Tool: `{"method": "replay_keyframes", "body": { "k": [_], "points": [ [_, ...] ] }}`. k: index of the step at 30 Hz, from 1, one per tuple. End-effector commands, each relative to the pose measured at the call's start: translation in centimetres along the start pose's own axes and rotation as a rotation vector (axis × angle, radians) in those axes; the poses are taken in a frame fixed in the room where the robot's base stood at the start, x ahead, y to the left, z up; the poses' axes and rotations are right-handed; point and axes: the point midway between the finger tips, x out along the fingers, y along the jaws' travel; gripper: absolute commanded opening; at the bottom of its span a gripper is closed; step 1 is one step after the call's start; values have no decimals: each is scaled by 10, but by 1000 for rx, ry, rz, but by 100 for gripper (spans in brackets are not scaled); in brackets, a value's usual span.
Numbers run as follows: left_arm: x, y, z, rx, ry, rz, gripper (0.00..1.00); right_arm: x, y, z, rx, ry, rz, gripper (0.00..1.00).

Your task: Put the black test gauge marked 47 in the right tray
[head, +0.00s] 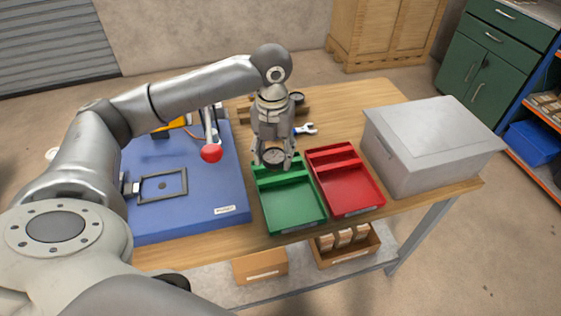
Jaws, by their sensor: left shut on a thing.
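My left gripper (273,153) points down and is shut on a round dark gauge (273,157) with a pale face. The number on it is too small to read. The gauge is over the back part of the green tray (291,209); I cannot tell whether it touches the tray. The red tray (352,189) stands to the right of the green one, and its front compartment looks empty. Another dark round gauge (297,98) sits at the wooden rack (303,110) behind my gripper, partly hidden by it. My right gripper is not in view.
A blue panel (215,194) with a red knob (211,153) on a lever takes up the table's left. A grey lidded box (429,145) stands right of the red tray. A wrench (306,129) lies behind the trays. Cardboard boxes (260,266) sit on the lower shelf.

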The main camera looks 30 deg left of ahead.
Motion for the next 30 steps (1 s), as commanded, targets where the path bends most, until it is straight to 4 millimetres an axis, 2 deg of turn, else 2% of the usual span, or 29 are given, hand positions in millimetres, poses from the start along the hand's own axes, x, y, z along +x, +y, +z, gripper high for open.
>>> {"method": "replay_keyframes", "body": {
  "k": [3, 10, 17, 23, 30],
  "points": [
    [19, 0, 23, -4, 3, 0, 0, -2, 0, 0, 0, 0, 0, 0],
    [52, 0, 50, -1, 0, -1, 0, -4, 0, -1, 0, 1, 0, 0],
    [66, 1, 62, -2, -1, 1, 0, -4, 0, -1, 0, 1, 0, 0],
    [91, 1, 60, 0, -1, 1, 0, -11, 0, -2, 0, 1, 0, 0],
    [94, 1, 60, 1, -3, 0, 0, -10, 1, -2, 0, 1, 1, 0]
  ]
}}
